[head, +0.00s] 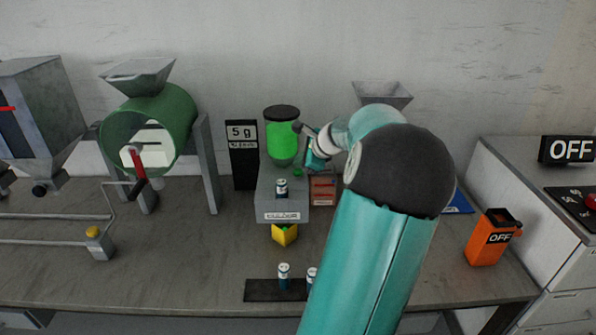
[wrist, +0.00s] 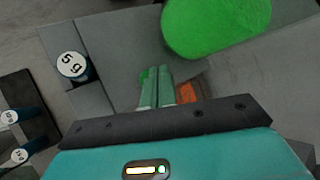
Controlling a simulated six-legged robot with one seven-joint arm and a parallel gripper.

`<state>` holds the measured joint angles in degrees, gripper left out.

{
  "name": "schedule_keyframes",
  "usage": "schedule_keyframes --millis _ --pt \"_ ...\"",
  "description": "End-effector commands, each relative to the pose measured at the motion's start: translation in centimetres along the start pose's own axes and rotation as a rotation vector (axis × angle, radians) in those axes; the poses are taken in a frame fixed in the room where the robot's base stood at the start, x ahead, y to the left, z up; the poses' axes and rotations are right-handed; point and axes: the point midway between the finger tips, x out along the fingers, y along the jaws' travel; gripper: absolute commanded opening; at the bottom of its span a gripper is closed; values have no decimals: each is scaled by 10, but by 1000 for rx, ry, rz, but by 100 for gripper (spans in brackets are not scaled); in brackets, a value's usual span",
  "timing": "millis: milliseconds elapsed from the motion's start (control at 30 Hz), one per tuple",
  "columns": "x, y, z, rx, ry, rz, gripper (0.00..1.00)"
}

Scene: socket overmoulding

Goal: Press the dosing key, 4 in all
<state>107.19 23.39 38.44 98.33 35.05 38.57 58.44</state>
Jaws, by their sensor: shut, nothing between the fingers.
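The dosing unit is a grey block (head: 268,207) with a jar of green material (head: 283,141) above it; the jar also shows in the wrist view (wrist: 215,25). A cylinder marked 5 g (wrist: 73,66) stands on the block. A sign (head: 241,132) reads 5 g.
A yellow container (head: 285,234) sits below the block's front. A black tray (head: 262,291) holds small cylinders nearer the front. A red-brown box (head: 323,189) stands right of the block.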

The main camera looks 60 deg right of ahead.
Motion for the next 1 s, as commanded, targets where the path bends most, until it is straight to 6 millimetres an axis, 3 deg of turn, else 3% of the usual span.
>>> schedule_keyframes --millis 1000 --pt "8 6 -6 0 0 0 0"
